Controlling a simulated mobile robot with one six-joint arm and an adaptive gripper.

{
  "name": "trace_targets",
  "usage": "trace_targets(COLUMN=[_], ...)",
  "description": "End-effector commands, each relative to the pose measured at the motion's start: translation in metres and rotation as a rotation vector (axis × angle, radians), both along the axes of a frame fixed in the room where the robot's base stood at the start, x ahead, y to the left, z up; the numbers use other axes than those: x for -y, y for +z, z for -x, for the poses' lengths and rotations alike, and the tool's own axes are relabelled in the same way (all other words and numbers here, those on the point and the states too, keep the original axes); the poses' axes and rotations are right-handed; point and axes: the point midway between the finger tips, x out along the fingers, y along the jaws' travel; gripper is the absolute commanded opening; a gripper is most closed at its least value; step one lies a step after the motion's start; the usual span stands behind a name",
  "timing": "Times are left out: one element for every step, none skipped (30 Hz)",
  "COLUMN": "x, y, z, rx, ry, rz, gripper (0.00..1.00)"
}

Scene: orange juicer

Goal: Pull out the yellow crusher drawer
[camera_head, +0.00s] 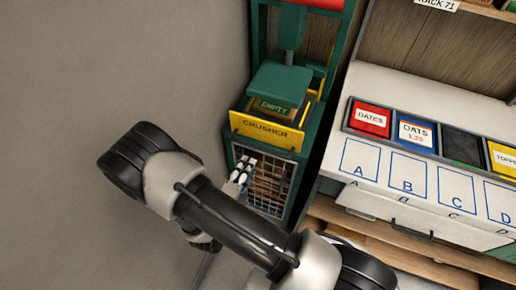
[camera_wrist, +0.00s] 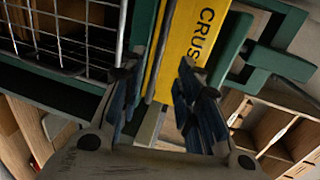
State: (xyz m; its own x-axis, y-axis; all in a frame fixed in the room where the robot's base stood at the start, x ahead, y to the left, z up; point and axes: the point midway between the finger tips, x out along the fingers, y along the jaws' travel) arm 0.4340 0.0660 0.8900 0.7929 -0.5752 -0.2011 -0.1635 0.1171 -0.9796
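The yellow crusher drawer (camera_head: 266,131) has a front lettered CRUSHER and sits in the green machine, below a green press block (camera_head: 279,85). An EMPTY label shows on a dark surface just behind its front. My gripper (camera_head: 242,172) is in front of the wire grille below the drawer front. In the wrist view the yellow drawer front (camera_wrist: 184,40) rises beyond my gripper (camera_wrist: 157,80). Its two dark fingers are spread, with nothing visibly held between them. A thin dark bar runs along the drawer's edge beyond the fingers. Whether the fingers touch the drawer is unclear.
The wire grille (camera_head: 268,185) fills the machine's lower front. To the right, a white counter (camera_head: 400,80) carries several labelled bins and lettered squares, with wooden shelves below. A bare grey wall (camera_head: 120,60) is at left.

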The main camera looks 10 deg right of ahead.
Motion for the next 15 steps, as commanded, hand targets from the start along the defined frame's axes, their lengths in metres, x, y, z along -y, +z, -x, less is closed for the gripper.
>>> trace_targets(x=[0.009,0.013,0.019,0.022,0.025,0.031,0.035,0.037,0.042,0.045,0.048,0.051,0.053,0.055,0.058], y=[-0.004,-0.005,-0.007,-0.009,-0.010,-0.012,-0.012,-0.014,-0.015,-0.016,-0.017,-0.018,-0.019,-0.020,-0.020], z=[-0.009,-0.015,-0.021,-0.027,-0.032,-0.039,-0.044,-0.049,-0.055,-0.060,-0.064,-0.068,-0.072,-0.075,-0.078], rx=[0.002,0.002,0.002,0.002,0.001,0.003,0.003,0.003,0.003,0.003,0.004,0.004,0.003,0.003,0.003], ry=[-0.007,-0.007,-0.009,-0.008,-0.008,-0.008,-0.008,-0.007,-0.007,-0.006,-0.006,-0.005,-0.005,-0.005,-0.004], rz=[-0.001,-0.001,-0.001,-0.003,-0.002,-0.002,-0.002,-0.002,-0.002,-0.003,-0.003,-0.002,-0.002,-0.002,-0.002], gripper=[0.31,0.31,0.31,0.31,0.31,0.31,0.31,0.31,0.31,0.31,0.31,0.31,0.31,0.31,0.31])
